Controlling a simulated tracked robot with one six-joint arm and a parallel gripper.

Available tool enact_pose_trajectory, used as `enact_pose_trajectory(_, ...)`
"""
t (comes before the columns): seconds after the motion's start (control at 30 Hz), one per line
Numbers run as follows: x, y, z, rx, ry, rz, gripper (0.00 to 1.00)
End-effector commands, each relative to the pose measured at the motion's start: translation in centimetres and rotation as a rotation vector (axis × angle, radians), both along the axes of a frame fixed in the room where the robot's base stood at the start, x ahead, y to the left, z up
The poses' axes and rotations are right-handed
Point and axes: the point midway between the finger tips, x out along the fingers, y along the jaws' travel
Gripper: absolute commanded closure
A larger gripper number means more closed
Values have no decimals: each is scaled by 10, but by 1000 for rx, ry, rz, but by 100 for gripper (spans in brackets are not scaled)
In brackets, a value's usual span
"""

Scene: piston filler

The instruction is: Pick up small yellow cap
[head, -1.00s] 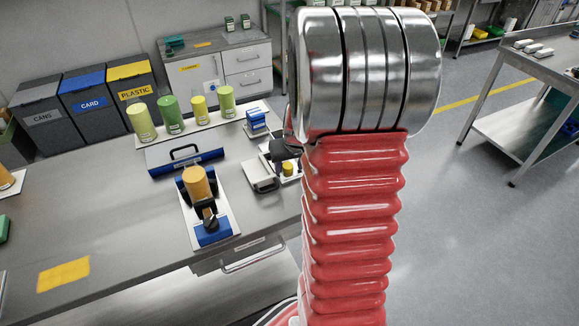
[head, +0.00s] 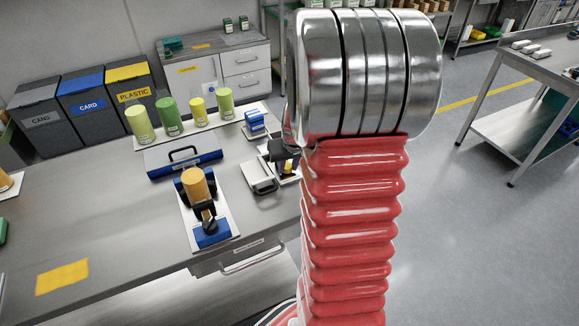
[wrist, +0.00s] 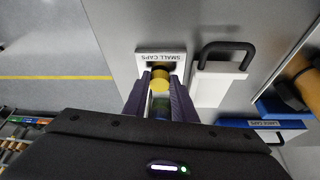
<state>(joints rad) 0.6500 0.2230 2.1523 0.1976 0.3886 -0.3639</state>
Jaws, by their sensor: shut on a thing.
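The small yellow cap (wrist: 160,73) sits at the tray labelled SMALL CAPS (wrist: 174,58). In the wrist view it lies between the two dark fingertips of my gripper (wrist: 160,80), which is shut on it. The cap also shows in the head view (head: 288,168), just under my gripper (head: 287,163), partly covered by the fingers and close to my red arm. I see no clear gap between cap and tray.
A white lid (wrist: 208,82) with a black handle lies beside the tray. The blue-edged LARGE CAPS lid (head: 187,164) is further left. A blue fixture with an orange cylinder (head: 197,185) stands in front. Green and yellow bottles (head: 170,116) line the back. The left front bench is mostly clear.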

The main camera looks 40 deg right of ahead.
Motion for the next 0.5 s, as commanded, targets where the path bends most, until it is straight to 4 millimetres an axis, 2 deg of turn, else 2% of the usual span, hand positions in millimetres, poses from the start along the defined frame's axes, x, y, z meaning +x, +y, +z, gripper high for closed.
enact_pose_trajectory(0.5, 1, 0, 81, -3, -4, 1, 96)
